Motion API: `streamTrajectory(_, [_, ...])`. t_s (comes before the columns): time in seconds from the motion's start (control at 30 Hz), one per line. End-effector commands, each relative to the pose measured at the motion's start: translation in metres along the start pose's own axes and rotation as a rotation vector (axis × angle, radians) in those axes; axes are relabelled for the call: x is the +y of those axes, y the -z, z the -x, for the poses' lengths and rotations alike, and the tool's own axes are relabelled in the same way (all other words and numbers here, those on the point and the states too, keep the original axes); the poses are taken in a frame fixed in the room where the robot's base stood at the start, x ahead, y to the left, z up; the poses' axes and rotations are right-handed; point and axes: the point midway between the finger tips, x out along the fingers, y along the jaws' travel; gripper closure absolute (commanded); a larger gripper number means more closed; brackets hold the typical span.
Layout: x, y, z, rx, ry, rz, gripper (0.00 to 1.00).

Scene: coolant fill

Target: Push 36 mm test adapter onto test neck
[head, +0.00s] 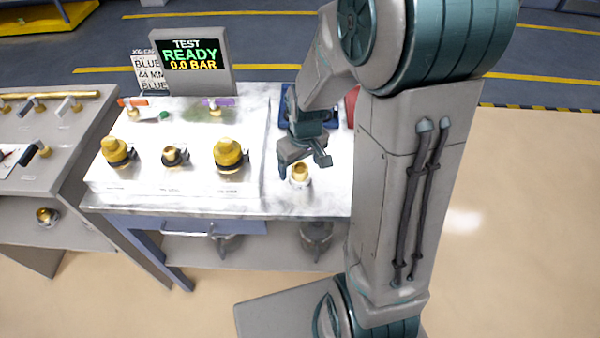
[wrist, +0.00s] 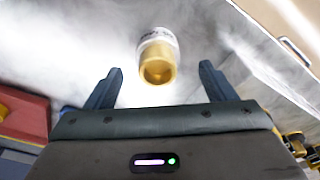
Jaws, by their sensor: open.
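A brass adapter (head: 300,172) with a pale lettered band stands on the marbled bench, right of the white fixture. In the wrist view the adapter (wrist: 157,62) shows beyond and between the two fingertips, its brass open end facing the camera. My gripper (head: 304,162) is open and empty, just above the adapter and apart from it. On the fixture, a small dark-collared brass neck (head: 175,155) stands uncapped between two yellow-capped fittings. It looks like the test neck, but its label is too small to read.
The yellow-capped fittings (head: 117,151) and (head: 230,154) flank the neck. A display (head: 192,60) reads "TEST READY 0.0 BAR". Orange and purple-handled valves stand behind. A red bin (wrist: 22,115) is at left in the wrist view. Bare bench lies around the adapter.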

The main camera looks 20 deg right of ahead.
Motion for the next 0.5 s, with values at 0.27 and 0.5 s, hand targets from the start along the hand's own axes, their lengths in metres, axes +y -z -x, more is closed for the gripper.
streamTrajectory(0.27, [0.003,0.002,-0.029,-0.005,0.002,0.0,0.23])
streamTrajectory(0.5, [0.003,0.002,-0.048,-0.002,0.001,0.0,0.23])
